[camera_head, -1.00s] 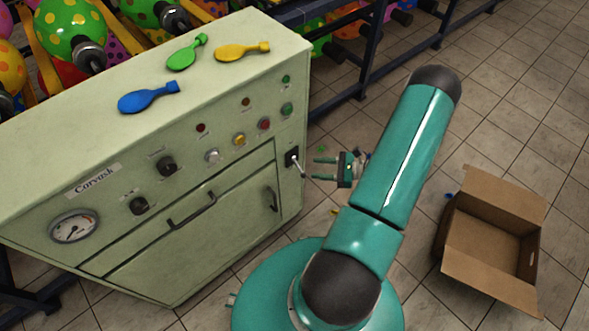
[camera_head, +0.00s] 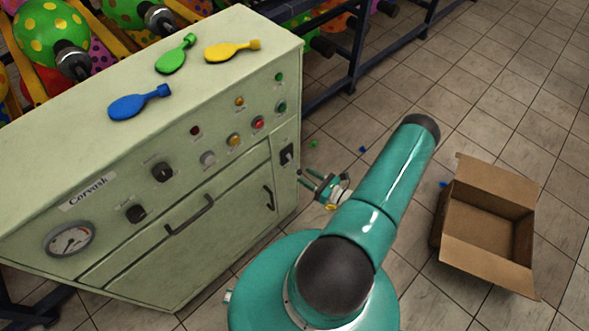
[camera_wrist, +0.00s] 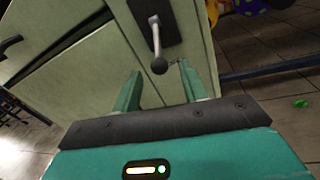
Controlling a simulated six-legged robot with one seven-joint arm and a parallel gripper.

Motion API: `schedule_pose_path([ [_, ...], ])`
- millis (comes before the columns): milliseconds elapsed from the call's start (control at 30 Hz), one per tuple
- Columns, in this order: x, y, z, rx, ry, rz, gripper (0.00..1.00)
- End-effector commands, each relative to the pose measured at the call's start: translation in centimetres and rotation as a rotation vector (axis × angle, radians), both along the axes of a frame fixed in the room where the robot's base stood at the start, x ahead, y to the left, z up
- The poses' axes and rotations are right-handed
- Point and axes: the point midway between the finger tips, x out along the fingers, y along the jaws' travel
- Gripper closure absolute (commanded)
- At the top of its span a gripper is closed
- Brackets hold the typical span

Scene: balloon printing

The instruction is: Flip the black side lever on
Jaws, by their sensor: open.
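The side lever sits on a black plate (camera_head: 288,154) on the right side of the pale green machine (camera_head: 150,170). In the wrist view its metal stem and dark ball knob (camera_wrist: 159,66) point down from the black plate (camera_wrist: 150,20). My gripper (camera_head: 306,177) is just right of the machine's side, near the lever and slightly below it. In the wrist view my gripper (camera_wrist: 160,85) is open, its teal fingers apart and empty. The knob shows between and just beyond the fingertips; I see no clear contact.
An open cardboard box (camera_head: 487,225) stands on the floor at right. Dark rails with colourful balloons run behind the machine.

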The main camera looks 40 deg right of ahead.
Motion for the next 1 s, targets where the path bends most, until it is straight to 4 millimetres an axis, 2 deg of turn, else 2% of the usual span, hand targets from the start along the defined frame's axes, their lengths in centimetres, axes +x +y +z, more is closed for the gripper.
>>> schedule_pose_path([
  [100,2.5,0.7,0.0,0.0,-0.002,0.004,0.57],
  [300,5.3,1.3,0.0,0.0,0.0,0.002,0.57],
  [433,6.1,1.5,0.0,0.0,0.001,0.002,0.57],
  [667,6.2,1.5,0.0,0.0,0.001,0.001,0.57],
  [700,6.2,1.5,0.0,0.0,0.001,0.001,0.59],
  [900,6.2,1.5,0.0,0.0,0.001,0.001,0.98],
  [1000,6.2,1.5,0.0,0.0,0.001,0.001,1.0],
])
